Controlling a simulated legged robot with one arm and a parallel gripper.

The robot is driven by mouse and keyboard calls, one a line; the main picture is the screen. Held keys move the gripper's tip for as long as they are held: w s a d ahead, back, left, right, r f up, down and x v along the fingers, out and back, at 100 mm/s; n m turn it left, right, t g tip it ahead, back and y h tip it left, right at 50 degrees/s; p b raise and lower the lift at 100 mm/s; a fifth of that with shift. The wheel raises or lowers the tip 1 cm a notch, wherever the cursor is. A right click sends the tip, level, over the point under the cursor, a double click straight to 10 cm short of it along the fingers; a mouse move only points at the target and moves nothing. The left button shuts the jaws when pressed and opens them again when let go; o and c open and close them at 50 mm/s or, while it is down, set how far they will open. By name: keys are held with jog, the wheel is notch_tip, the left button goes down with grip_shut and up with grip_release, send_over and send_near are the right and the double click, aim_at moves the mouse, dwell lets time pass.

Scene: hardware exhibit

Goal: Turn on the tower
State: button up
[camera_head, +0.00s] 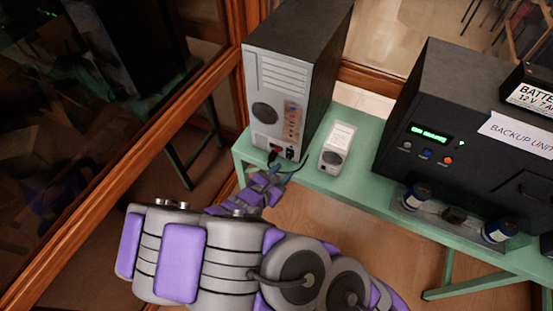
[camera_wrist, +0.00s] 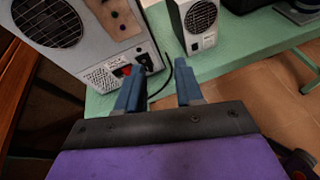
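The tower (camera_head: 275,90) is a PC case with a light grey back panel and dark sides, standing on the green table (camera_head: 333,198) at its left end. In the wrist view its back panel (camera_wrist: 92,52) shows a round fan grille, a red switch (camera_wrist: 122,71) and a black socket (camera_wrist: 144,62) low down. My gripper (camera_wrist: 160,82) is open and empty, with its two blue fingers apart. The left finger is just below the red switch in the picture; I cannot tell whether it touches. In the head view my gripper (camera_head: 285,166) is at the tower's lower edge.
A small white speaker-like box (camera_head: 338,148) stands right of the tower. A black backup unit (camera_head: 440,105) with a lit green display stands further right, with a battery (camera_head: 535,95) on top. Wood-framed glass (camera_head: 150,120) is close on the left.

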jog(key=s+a+f+n+y, duration=0.2)
jog(key=a+f+n, duration=0.1)
jog(key=a+f, duration=0.1)
jog(key=b, duration=0.3)
send_near(288, 156)
jog(key=x, duration=0.7)
jog(key=shift+w+d, duration=0.15)
jog(key=shift+w, duration=0.05)
grip_shut()
